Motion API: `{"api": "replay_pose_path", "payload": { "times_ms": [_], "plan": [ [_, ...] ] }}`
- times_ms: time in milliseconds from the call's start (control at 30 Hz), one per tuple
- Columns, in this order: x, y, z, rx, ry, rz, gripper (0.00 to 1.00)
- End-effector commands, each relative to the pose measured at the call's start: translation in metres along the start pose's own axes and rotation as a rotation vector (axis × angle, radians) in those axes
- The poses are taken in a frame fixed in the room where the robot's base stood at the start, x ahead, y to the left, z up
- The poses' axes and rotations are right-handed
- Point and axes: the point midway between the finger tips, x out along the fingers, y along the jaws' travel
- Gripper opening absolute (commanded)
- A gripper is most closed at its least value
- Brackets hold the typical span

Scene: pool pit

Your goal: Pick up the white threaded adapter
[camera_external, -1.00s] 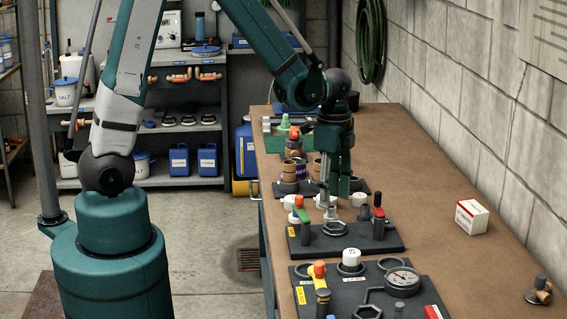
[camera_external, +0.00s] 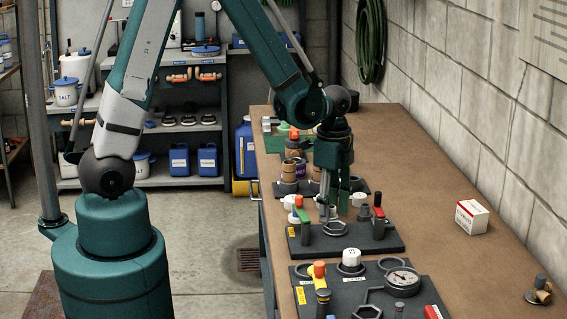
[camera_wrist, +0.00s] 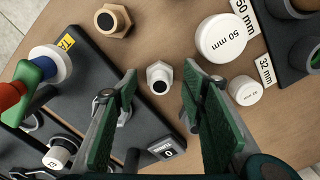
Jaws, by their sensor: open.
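A small white adapter (camera_wrist: 159,78) with a hexagonal collar and a dark round opening lies on the brown bench top in the wrist view. My gripper (camera_wrist: 158,82) is open and empty, with its green-padded fingers on either side of the adapter in that view. The adapter appears between the fingertips and apart from both; the height gap is hard to judge. In the external view my gripper (camera_external: 334,208) points down over the bench, by the middle black board. I cannot clearly pick out the adapter there, as the fingers cover that spot.
A tan hex fitting (camera_wrist: 113,20), a large white 50 mm cap (camera_wrist: 221,38) and a smaller white cap (camera_wrist: 246,90) lie close by. A black board (camera_wrist: 85,62) with a red-and-green-handled valve is at left. A white box (camera_external: 471,217) stands on clear bench at right.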

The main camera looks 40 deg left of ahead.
Motion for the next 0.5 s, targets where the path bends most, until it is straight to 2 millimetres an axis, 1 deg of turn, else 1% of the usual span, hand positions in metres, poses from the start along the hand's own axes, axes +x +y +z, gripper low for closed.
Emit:
{"api": "replay_pose_path", "payload": {
  "times_ms": [33, 167, 500],
  "plan": [
    [0.0038, -0.0002, -0.0001, 0.000, 0.000, 0.000, 0.41],
    [0.0084, -0.0003, -0.0003, 0.000, 0.000, 0.000, 0.41],
    [0.0090, -0.0001, -0.0001, 0.000, 0.000, 0.000, 0.41]
  ]
}}
